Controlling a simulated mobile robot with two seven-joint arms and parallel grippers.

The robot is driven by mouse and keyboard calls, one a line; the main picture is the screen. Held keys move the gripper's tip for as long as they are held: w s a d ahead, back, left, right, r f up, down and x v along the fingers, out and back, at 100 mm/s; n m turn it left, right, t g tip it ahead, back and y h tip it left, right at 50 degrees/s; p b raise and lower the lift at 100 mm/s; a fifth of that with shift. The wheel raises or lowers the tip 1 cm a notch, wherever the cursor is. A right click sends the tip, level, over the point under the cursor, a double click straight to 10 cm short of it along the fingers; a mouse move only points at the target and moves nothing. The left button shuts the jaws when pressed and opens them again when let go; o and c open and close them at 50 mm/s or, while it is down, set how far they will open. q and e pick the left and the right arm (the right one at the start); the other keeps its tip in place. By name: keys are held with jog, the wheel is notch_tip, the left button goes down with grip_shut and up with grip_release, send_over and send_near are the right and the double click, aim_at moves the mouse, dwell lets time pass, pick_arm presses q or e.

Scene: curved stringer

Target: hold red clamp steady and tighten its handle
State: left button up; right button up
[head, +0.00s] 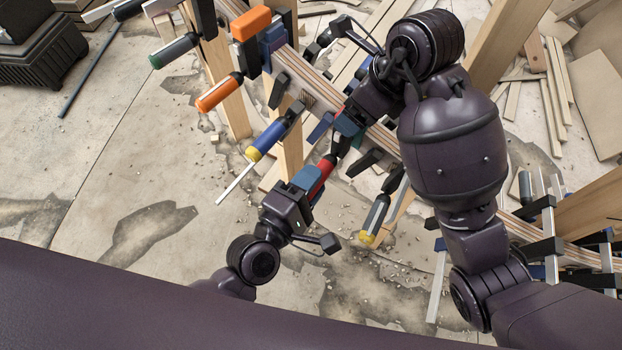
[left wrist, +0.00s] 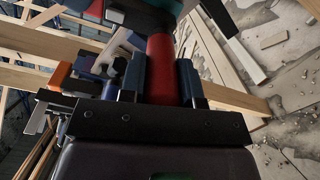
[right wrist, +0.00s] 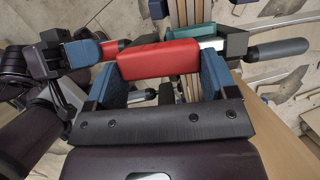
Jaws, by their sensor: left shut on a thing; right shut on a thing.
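The red clamp sits on the curved stringer (head: 381,136). Its red handle (head: 324,168) points down and left in the head view and also shows in the left wrist view (left wrist: 163,72). My left gripper (head: 308,180) is shut on this handle, with blue pads on both sides. My right gripper (right wrist: 160,85) is shut on the clamp's red body block (right wrist: 158,58), between its blue pads. In the head view my right gripper (head: 347,122) is partly hidden by its own arm, and only a sliver of the red block shows.
An orange-handled clamp (head: 219,93), a blue-and-yellow-handled clamp (head: 267,139) and a green-handled clamp (head: 173,51) sit along the stringer to the left. A yellow-tipped clamp (head: 374,220) hangs just right of my left gripper. Wooden posts (head: 228,95) stand close by. The left floor is mostly open.

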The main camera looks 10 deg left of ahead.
pick_arm(q)
jog(key=m, duration=0.4)
jog(key=shift+m, duration=0.4)
jog(key=m, duration=0.5)
jog(key=shift+r, duration=0.15)
jog(key=m, duration=0.5)
jog(key=shift+d+m, duration=0.1)
jog(key=shift+m, duration=0.3)
jog(key=m, duration=0.4)
jog(key=shift+s+m, duration=0.1)
jog(key=shift+m, duration=0.3)
jog(key=o, duration=0.9)
jog(key=v, duration=1.2)
